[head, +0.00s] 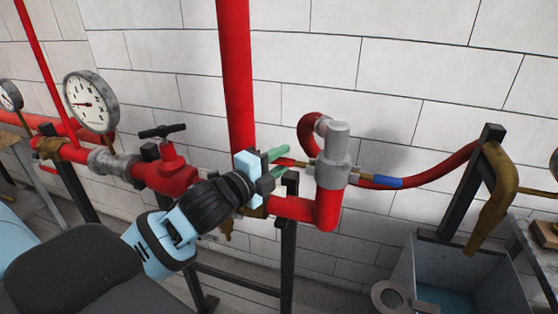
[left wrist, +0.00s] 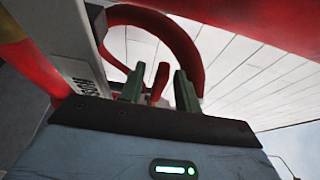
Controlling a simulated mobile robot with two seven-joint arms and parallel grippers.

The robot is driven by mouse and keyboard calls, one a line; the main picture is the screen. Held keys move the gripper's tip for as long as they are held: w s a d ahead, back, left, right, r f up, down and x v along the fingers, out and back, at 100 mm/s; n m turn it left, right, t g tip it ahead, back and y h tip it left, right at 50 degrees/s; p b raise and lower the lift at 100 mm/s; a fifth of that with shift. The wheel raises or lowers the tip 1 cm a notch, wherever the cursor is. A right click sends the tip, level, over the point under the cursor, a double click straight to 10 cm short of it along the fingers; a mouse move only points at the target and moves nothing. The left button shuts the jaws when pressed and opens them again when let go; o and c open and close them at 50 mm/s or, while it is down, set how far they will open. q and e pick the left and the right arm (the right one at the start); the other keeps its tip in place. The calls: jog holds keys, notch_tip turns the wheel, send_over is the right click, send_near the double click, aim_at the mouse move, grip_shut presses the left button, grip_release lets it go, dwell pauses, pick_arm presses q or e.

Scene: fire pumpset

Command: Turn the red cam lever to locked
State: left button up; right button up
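The red cam lever (head: 291,161) sticks out to the left from the grey cam coupling (head: 333,158) at the end of the red pipe. My left gripper (head: 284,160) reaches in from the left with its green fingers pointing at the coupling, one on each side of the lever in the picture. In the left wrist view the red lever (left wrist: 159,80) shows between the two fingers of the left gripper (left wrist: 160,72), with small gaps beside it. The fingers look open. Whether either one touches the lever I cannot tell. My right gripper is not in view.
A red upright pipe (head: 237,80) stands just behind the left gripper. A red hose (head: 440,168) with a blue band runs right to a brass nozzle (head: 500,190) above a grey water tank (head: 470,280). A red valve (head: 167,170) and gauge (head: 90,100) stand left.

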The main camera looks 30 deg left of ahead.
pick_arm(q)
jog(key=shift+w, duration=0.2)
grip_shut()
dwell(0.4)
